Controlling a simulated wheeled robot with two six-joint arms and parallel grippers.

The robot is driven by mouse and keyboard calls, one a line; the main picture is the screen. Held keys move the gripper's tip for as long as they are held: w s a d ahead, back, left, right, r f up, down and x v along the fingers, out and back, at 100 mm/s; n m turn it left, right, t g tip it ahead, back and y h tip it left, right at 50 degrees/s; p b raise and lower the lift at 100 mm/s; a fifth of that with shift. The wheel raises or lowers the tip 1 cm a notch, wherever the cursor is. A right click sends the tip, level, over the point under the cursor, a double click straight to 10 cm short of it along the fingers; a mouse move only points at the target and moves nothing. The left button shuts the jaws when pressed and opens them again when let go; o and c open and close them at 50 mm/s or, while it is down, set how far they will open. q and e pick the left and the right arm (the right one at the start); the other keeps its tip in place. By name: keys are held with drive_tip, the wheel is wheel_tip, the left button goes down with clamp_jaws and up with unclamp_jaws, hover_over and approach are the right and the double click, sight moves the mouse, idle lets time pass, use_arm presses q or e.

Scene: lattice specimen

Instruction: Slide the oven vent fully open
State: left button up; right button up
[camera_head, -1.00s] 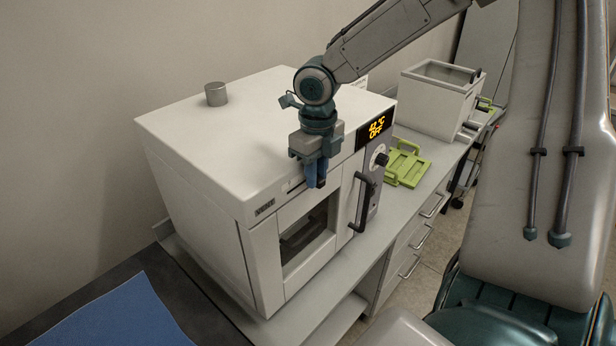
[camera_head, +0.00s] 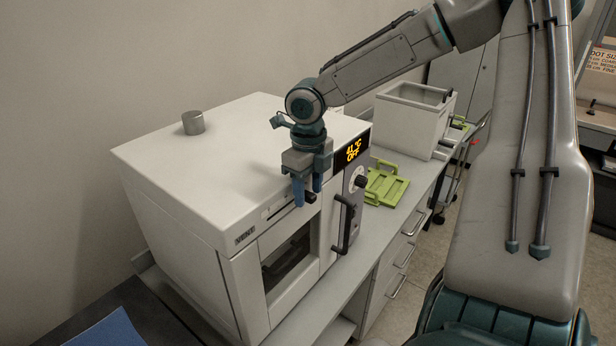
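The oven (camera_head: 190,180) is a white box with an orange display reading 41 °C OFF. Its vent is a narrow slot (camera_head: 278,206) along the top of the front face, right of a VENT label (camera_head: 245,237). The dark vent slider knob (camera_head: 310,197) is at the slot's right end. My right gripper (camera_head: 307,190) points down at the knob with its blue fingers apart. The knob shows between the fingertips; I cannot tell whether either finger touches it. The fingers partly hide the slot. My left gripper is not in view.
The oven door has a dark handle (camera_head: 345,224) below and right of the vent. A metal cylinder (camera_head: 193,122) stands on the oven top. A green rack (camera_head: 385,185) and a white bin (camera_head: 408,122) are on the counter to the right.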

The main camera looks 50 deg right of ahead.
sight(308, 193)
drive_tip(key=shift+r, duration=3)
drive_tip(key=shift+w+r, duration=0.1)
drive_tip(key=shift+r, duration=0.3)
wheel_tip(308, 193, up, 10)
drive_tip(key=shift+d+f, duration=0.1)
